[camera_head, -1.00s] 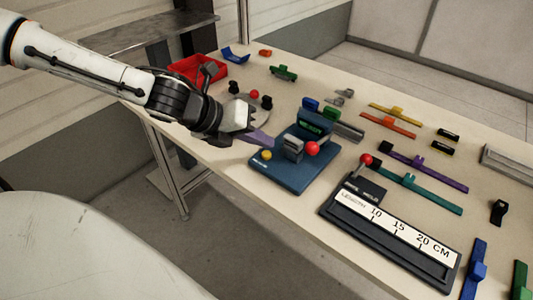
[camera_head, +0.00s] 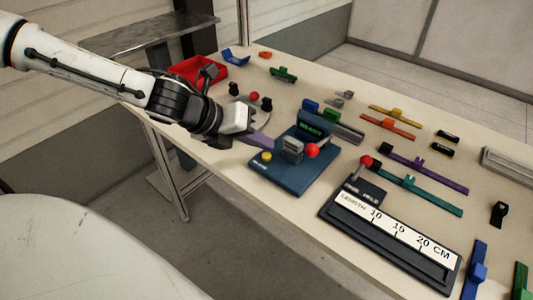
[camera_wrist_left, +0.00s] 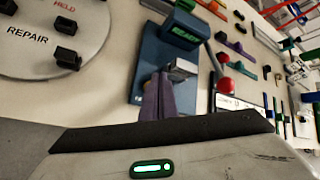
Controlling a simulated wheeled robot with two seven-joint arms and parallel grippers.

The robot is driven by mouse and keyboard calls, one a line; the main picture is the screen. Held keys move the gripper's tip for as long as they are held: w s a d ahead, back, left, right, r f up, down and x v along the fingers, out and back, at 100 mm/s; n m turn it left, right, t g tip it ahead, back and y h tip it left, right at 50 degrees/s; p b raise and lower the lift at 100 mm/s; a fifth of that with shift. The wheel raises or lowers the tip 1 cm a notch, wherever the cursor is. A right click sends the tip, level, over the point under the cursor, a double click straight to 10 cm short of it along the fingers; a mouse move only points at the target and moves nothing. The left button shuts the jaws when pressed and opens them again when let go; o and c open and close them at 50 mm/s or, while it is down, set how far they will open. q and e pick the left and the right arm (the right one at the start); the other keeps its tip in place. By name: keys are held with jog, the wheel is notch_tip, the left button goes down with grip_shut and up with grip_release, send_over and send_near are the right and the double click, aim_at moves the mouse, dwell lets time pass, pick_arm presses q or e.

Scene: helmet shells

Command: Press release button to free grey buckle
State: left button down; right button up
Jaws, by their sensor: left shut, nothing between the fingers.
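A blue fixture (camera_head: 291,181) stands near the front edge of the table. It carries a grey buckle (camera_head: 293,147), a red ball knob (camera_head: 312,149), a round yellow button (camera_head: 266,156) at its left corner and a green-lit display (camera_head: 310,127). My left gripper (camera_head: 263,140) is shut and empty, above the fixture's left side, just behind the yellow button and left of the buckle. In the left wrist view its purple-grey fingers (camera_wrist_left: 158,98) lie together over the blue base, beside the buckle (camera_wrist_left: 180,68). My right gripper is out of view.
A black length gauge (camera_head: 395,235) with a red-knobbed lever stands to the right. A red bin (camera_head: 190,68) is at the back left. A round grey plate (camera_wrist_left: 60,35) marked "REPAIR" lies left of the fixture. Coloured straps and clips are scattered across the table.

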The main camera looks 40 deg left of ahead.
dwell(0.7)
pick_arm(q)
jog(key=shift+f+b, duration=0.45)
jog(key=shift+f+b, duration=0.45)
dwell(0.5)
dwell(0.3)
jog(key=shift+r+p, duration=0.85)
jog(key=shift+r, duration=0.05)
notch_tip(320, 180, up, 5)
jog(key=p, duration=0.4)
jog(key=shift+p, duration=0.3)
